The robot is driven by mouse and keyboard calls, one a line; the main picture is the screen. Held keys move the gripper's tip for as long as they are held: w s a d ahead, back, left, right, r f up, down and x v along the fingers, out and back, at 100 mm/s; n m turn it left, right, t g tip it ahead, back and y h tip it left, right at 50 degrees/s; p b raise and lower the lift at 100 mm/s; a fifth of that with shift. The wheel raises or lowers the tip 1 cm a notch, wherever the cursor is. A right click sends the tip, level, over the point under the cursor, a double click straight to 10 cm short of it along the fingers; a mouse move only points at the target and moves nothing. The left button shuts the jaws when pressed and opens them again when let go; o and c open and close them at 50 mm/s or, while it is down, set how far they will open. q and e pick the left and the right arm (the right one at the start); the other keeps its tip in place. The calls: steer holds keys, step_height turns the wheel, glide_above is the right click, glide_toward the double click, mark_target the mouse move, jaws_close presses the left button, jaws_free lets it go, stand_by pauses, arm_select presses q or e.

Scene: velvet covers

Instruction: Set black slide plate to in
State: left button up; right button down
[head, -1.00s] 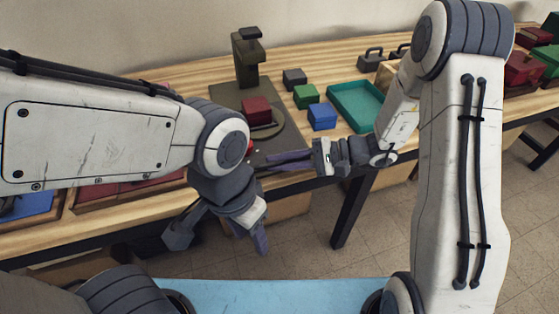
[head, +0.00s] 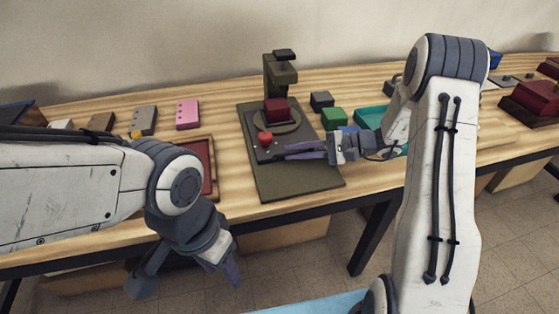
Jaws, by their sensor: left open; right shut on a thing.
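An olive press-like stand (head: 272,72) has a long base (head: 300,182) on the wooden table. On the base lies the black slide plate (head: 263,154), with a round disc (head: 291,127) and a dark red block (head: 276,110) on it. The block stands close to the stand's column. A red ball knob (head: 265,138) is at the plate's left side. My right gripper (head: 290,151) is shut at the plate's front edge; its fingers hide the exact contact. My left gripper (head: 228,272) is open and empty, low in front of the table.
Black (head: 322,100), green (head: 334,117) and blue blocks and a teal tray (head: 370,115) lie right of the stand, partly behind my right arm. A dark red tray (head: 207,160) is left of the base. Pink (head: 187,113) and grey (head: 144,119) blocks lie farther left.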

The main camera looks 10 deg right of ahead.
steer(key=c, duration=0.9)
jaws_free()
steer(key=v, duration=1)
steer(key=shift+d, duration=0.3)
steer(key=shift+a+r, duration=0.1)
